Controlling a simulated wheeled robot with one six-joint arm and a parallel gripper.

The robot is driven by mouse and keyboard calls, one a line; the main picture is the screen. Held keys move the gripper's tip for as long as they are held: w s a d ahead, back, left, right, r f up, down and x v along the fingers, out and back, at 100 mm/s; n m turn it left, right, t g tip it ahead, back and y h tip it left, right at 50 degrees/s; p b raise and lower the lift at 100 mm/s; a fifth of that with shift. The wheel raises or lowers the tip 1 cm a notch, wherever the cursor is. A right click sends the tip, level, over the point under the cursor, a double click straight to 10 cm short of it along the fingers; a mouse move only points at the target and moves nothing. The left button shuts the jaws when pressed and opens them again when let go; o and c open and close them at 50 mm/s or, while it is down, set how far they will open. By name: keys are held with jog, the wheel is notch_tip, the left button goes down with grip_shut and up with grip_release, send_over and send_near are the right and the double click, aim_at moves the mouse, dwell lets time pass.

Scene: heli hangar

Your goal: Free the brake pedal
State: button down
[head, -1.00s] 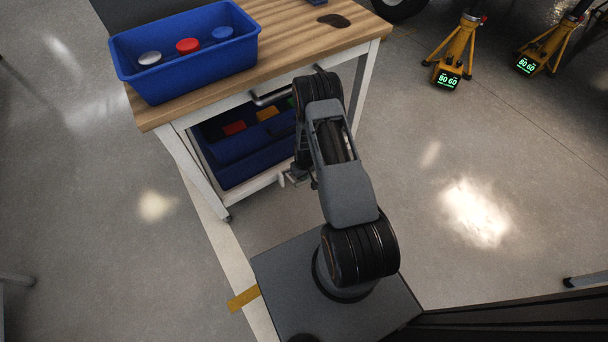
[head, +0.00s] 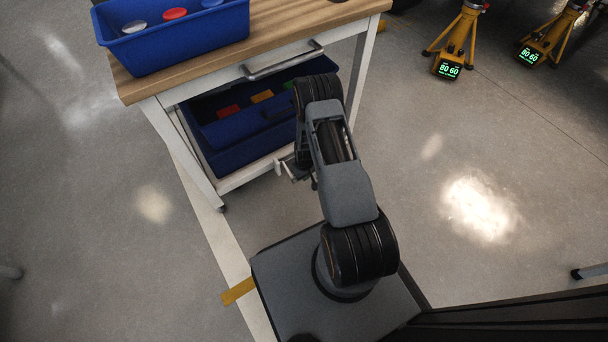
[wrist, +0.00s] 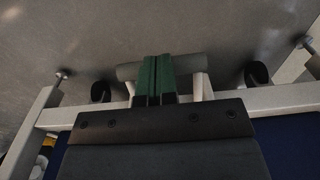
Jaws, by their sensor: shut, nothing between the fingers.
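The brake pedal (wrist: 127,72) shows in the wrist view as a grey bar on two pale brackets at the workbench's lower rail. My gripper (wrist: 158,60) has green fingers, shut with nothing between them. In that picture the fingers overlap the middle of the bar; I cannot tell whether they touch it. In the head view, a small pale part of the pedal (head: 279,170) shows left of my arm, by the lower shelf. My arm hides most of the gripper there.
The wooden-topped workbench (head: 275,32) carries a blue bin (head: 180,48) with coloured discs. Another blue bin (head: 238,160) sits on its lower shelf. In the wrist view, black casters (wrist: 257,75) flank the pedal. Yellow jack stands (head: 460,35) are at upper right.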

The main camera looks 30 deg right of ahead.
jog(key=shift+f+b, duration=0.55)
jog(key=shift+f, duration=0.5)
jog(key=s+d+r+p, duration=0.1)
jog(key=s+r+p, duration=0.1)
jog(key=s+r, duration=0.7)
jog(key=shift+r, duration=0.8)
jog(key=shift+r, duration=0.1)
